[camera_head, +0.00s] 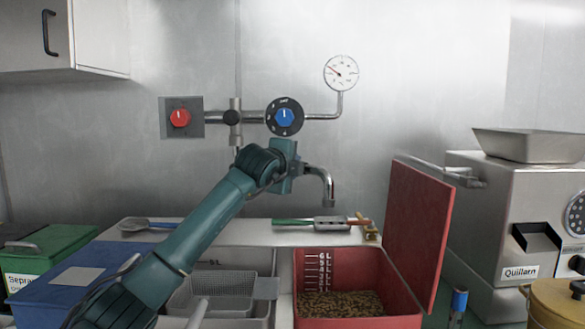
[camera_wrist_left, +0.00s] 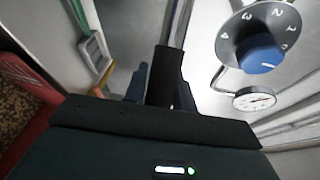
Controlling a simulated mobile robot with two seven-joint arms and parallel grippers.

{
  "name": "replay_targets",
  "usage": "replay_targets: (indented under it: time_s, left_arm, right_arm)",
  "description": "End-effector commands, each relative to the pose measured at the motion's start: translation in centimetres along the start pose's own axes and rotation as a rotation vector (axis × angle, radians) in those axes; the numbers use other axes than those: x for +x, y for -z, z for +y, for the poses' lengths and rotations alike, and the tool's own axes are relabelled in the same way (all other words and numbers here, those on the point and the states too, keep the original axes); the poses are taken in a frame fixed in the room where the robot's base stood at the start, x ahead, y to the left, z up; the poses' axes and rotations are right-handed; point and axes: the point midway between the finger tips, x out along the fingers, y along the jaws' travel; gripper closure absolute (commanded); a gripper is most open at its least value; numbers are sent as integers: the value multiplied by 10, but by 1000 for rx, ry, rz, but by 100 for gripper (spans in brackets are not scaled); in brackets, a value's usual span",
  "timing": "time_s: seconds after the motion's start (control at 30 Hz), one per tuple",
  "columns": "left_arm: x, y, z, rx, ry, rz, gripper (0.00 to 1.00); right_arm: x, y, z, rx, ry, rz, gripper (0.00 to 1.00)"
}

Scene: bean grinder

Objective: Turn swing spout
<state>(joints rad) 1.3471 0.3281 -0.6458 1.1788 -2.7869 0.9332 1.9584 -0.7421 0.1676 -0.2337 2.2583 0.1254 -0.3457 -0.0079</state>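The swing spout (camera_head: 327,186) is a curved metal pipe under the wall pipework, its end pointing down above the back edge of the counter, near the red bin. My left arm reaches up from the lower left. Its gripper (camera_head: 290,172) is at the spout's left, root end and overlaps it in the head view. That view hides the fingertips and whether they touch the pipe. My right gripper is not in view.
Above the spout are a blue dial (camera_head: 285,117), a red knob (camera_head: 180,118) and a gauge (camera_head: 341,73). Below stand a red bin of beans (camera_head: 312,268) with raised lid (camera_head: 418,225), and a grey basket (camera_head: 212,293). A green-handled tool (camera_head: 315,224) lies behind. A steel grinder (camera_head: 520,225) stands right.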

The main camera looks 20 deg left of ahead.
Motion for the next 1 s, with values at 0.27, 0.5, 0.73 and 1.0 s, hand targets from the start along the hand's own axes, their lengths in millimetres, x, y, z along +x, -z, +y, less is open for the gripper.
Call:
replay_targets:
  time_s: [0.27,0.5,0.73,1.0]
  left_arm:
    - [0,0,0,0,0,0,56]
    - [-2,0,0,1,1,0,56]
    - [-27,0,2,2,3,0,56]
    - [-82,0,3,2,3,0,56]
  right_arm:
    - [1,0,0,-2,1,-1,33]
    - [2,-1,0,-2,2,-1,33]
    - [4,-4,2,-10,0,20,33]
    - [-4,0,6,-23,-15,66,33]
